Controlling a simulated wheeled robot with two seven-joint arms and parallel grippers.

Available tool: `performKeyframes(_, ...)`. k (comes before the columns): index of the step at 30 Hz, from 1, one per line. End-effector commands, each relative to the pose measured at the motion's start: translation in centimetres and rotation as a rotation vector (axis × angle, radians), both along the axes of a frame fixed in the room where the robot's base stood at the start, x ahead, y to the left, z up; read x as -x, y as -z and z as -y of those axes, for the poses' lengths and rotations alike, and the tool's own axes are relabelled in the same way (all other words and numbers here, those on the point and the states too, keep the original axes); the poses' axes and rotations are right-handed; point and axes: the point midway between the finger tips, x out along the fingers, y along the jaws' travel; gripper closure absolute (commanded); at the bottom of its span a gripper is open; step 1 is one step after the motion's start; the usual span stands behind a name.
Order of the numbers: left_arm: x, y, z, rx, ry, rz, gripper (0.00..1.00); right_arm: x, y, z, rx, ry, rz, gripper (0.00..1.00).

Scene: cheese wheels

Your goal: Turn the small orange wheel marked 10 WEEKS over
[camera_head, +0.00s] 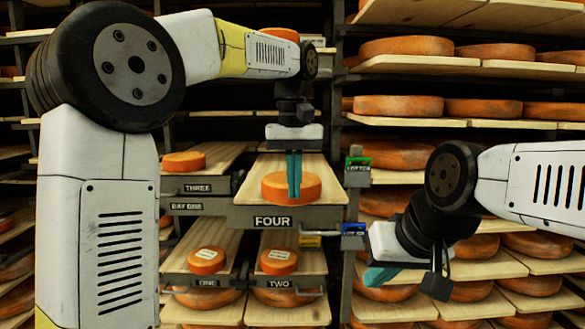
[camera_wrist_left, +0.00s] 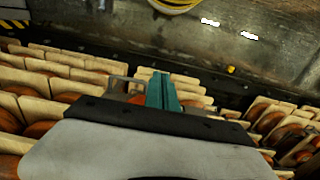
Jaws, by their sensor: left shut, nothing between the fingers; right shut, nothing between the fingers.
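Small orange wheels with pale labels on top lie on shelf ONE (camera_head: 206,261) and shelf TWO (camera_head: 279,261); the label print is too small to read, so I cannot tell which is marked 10 WEEKS. A larger orange wheel (camera_head: 272,187) without a visible label lies on shelf FOUR (camera_head: 240,214). My left gripper (camera_head: 294,177) points down, shut and empty, and its teal fingers overlap the right part of that wheel in the head view. The left wrist view shows the fingers closed (camera_wrist_left: 161,92). My right gripper (camera_head: 376,277) is shut and empty, low at the right.
Shelf THREE (camera_head: 222,158) holds another small orange wheel (camera_head: 184,162). Green (camera_head: 357,164) and blue (camera_head: 353,231) tags sit on the post right of shelf FOUR. Racks full of orange wheels (camera_head: 398,106) crowd the right side.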

Motion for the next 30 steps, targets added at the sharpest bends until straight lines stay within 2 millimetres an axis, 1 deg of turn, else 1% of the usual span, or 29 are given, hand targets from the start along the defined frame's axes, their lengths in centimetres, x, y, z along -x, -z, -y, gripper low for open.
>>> performKeyframes(1,0.1,1.0,-0.1,-0.001,0.0,-0.003,1.0,0.0,0.0,0.0,0.0,0.0,0.0,1.0)
performKeyframes(6,0.1,3.8,-0.1,-0.001,0.0,-0.002,1.0,0.0,0.0,0.0,0.0,0.0,0.0,1.0)
performKeyframes(9,-1.7,3.7,0.0,0.001,-0.003,0.001,1.0,0.0,0.0,0.0,0.0,0.0,0.001,1.0)
performKeyframes(15,-3.6,3.6,-0.1,0.0,-0.001,-0.001,1.0,0.0,0.0,0.0,0.0,0.0,0.0,1.0)
performKeyframes(19,-4.0,3.5,-0.1,0.001,-0.001,0.001,1.0,0.0,0.0,0.0,0.0,0.0,0.0,1.0)
performKeyframes(30,-4.2,3.6,-0.1,0.001,-0.001,0.0,1.0,0.0,0.0,0.0,0.0,0.0,0.0,1.0)
